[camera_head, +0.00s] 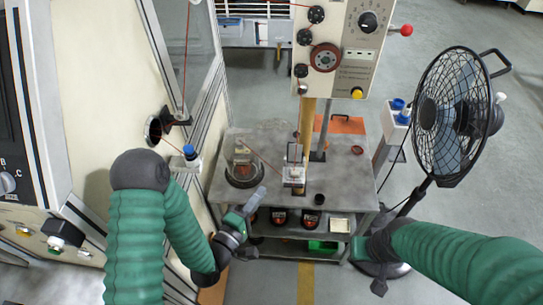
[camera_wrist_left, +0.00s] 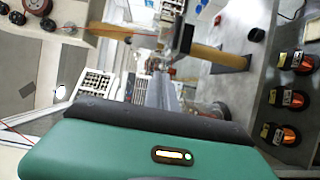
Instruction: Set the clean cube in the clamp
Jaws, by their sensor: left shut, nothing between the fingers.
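My left gripper (camera_head: 260,193) is shut and empty, its fingers pointing up and right at the front left edge of the grey metal table (camera_head: 345,185). In the left wrist view its grey fingers (camera_wrist_left: 163,92) show end-on above the green housing. A small clear block-like fixture (camera_head: 294,172) stands on the table near the wooden post; I cannot tell if it is the clamp. I cannot make out a clean cube for certain. My right gripper (camera_head: 376,284) is low at right, dark and partly unclear.
Several dark units with orange coils (camera_wrist_left: 296,62) sit on the shelf under the tabletop. A control box with dials (camera_head: 345,45) stands above the table. A fan (camera_head: 445,115) stands at right. A thin red wire runs from the left machine toward the table. The tabletop's right side is mostly clear.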

